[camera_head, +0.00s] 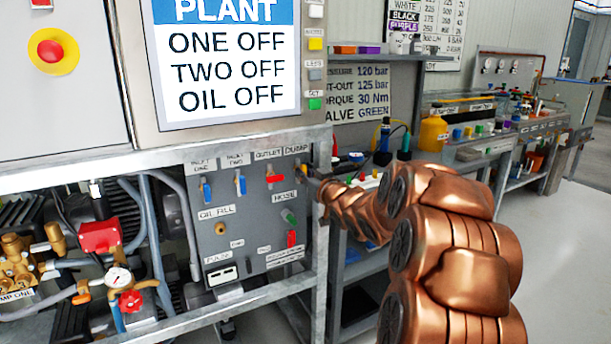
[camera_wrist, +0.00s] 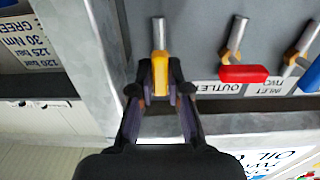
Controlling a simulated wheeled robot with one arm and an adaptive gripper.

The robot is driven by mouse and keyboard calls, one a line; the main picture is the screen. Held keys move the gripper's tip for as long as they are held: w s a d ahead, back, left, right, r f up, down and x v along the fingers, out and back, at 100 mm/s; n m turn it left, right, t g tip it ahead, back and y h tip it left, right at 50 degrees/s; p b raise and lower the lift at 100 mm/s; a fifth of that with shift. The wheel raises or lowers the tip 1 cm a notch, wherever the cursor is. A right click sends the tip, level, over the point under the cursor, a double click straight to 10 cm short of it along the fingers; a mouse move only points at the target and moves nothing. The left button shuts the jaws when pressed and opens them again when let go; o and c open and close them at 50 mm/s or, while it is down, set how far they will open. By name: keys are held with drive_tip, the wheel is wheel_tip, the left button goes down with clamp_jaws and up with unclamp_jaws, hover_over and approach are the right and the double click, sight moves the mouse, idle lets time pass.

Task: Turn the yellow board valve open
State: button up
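The yellow board valve (camera_wrist: 160,77) shows in the wrist view on the grey panel, with a silver stem (camera_wrist: 158,34) above it. My gripper (camera_wrist: 160,88) has one dark finger close on each side of the yellow handle, which sits between the fingertips. The fingers look closed in on the handle, though the contact faces are partly hidden. In the head view my gripper (camera_head: 312,176) is at the panel's upper right, by the DUMP label (camera_head: 295,150). My copper arm hides part of that area, and the handle's turn angle is hard to read.
The red outlet valve (camera_head: 275,178) is the close neighbour, also seen in the wrist view (camera_wrist: 243,74). Blue inlet valves (camera_head: 240,185) are further left. A grey frame post (camera_head: 320,240) stands right beside my gripper. Open floor (camera_head: 575,250) lies to the right.

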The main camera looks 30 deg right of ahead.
drive_tip(key=o, duration=0.4)
drive_tip(key=shift+o, duration=0.2)
drive_tip(key=shift+s, duration=0.15)
drive_tip(key=s+a, duration=0.1)
drive_tip(key=s, duration=1)
drive_tip(key=shift+s, duration=0.35)
